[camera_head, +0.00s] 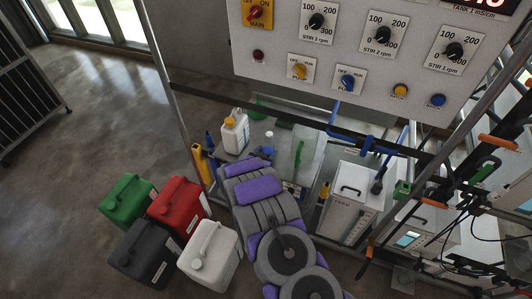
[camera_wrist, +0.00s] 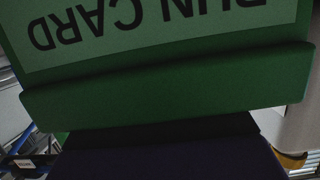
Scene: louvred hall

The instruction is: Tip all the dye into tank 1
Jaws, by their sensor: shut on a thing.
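A green piece lettered "RUN CARD" (camera_wrist: 165,85) fills most of the wrist view, upside down and very close. My gripper (camera_wrist: 160,150) shows as dark shapes at the bottom, against its green edge. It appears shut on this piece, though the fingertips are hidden. In the head view my purple and grey arm reaches to the bench, and the hand end is hard to make out. A clear vessel with green edges (camera_head: 301,150) stands just right of the arm; I cannot read a tank number on it. I cannot identify the dye.
A white jug with a yellow cap (camera_head: 235,133) stands on the bench left of the arm. Green (camera_head: 128,198), red (camera_head: 178,204), black (camera_head: 143,252) and white (camera_head: 210,254) canisters stand on the floor. A control panel (camera_head: 365,60) overhangs the bench. A white instrument box (camera_head: 347,203) stands right.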

